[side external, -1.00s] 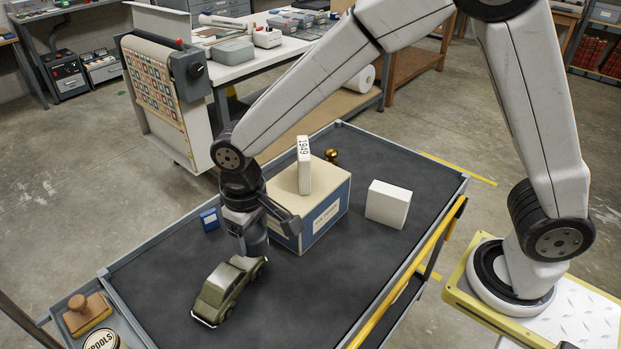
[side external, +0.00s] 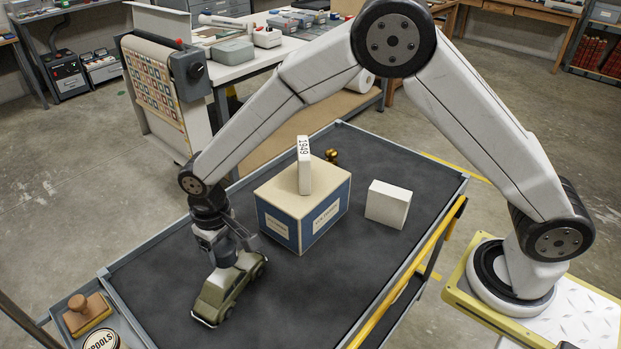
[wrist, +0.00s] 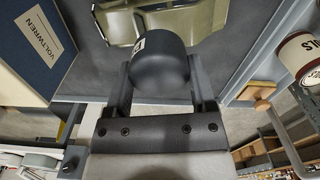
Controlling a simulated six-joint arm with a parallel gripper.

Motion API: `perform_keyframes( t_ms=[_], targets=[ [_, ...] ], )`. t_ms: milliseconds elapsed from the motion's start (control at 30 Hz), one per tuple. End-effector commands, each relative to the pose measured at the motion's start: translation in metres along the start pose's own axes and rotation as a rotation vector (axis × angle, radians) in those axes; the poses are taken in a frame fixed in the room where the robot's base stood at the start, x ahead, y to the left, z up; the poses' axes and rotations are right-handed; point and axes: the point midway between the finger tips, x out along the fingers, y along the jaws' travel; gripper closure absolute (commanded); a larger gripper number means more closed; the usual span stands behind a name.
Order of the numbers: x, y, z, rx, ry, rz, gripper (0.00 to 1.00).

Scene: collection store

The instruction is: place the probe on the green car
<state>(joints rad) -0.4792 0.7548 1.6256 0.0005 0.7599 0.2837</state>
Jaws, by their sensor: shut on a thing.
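The green car (side external: 212,298) sits on the dark top of the cart, near its front left. In the wrist view part of the car (wrist: 185,20) shows at the top, beyond my gripper. My gripper (side external: 226,250) is over the far end of the car. In the wrist view my gripper (wrist: 160,88) is shut on a dark grey rounded cylinder with a small white label, which I take for the probe (wrist: 160,70). The probe overlaps the car in the picture; whether it touches the car is hidden.
A blue and cream box (side external: 285,212) stands right of my gripper, with a white 1949 block (side external: 304,165) on it. A white block (side external: 388,204) and a small brass piece (side external: 331,156) stand farther right. A wooden stamp (side external: 87,312) lies at the left end. The cart's front right is clear.

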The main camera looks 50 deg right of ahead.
Motion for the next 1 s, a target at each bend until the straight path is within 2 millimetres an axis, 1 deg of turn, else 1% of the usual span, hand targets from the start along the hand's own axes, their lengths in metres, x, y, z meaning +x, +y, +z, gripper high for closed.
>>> perform_keyframes(
  t_ms=[167,400,500,933,967,1000],
  targets=[
    [0.005,-0.001,-0.004,0.000,0.001,0.000,0.89],
    [0.031,-0.001,-0.005,0.000,0.000,0.001,0.89],
    [0.036,-0.001,-0.005,0.000,0.001,0.001,0.89],
    [0.039,-0.001,-0.005,0.000,0.001,0.000,0.89],
    [0.040,-0.001,-0.005,0.000,0.001,0.000,0.25],
    [0.039,-0.001,-0.005,0.000,0.002,0.000,0.13]
  ],
)
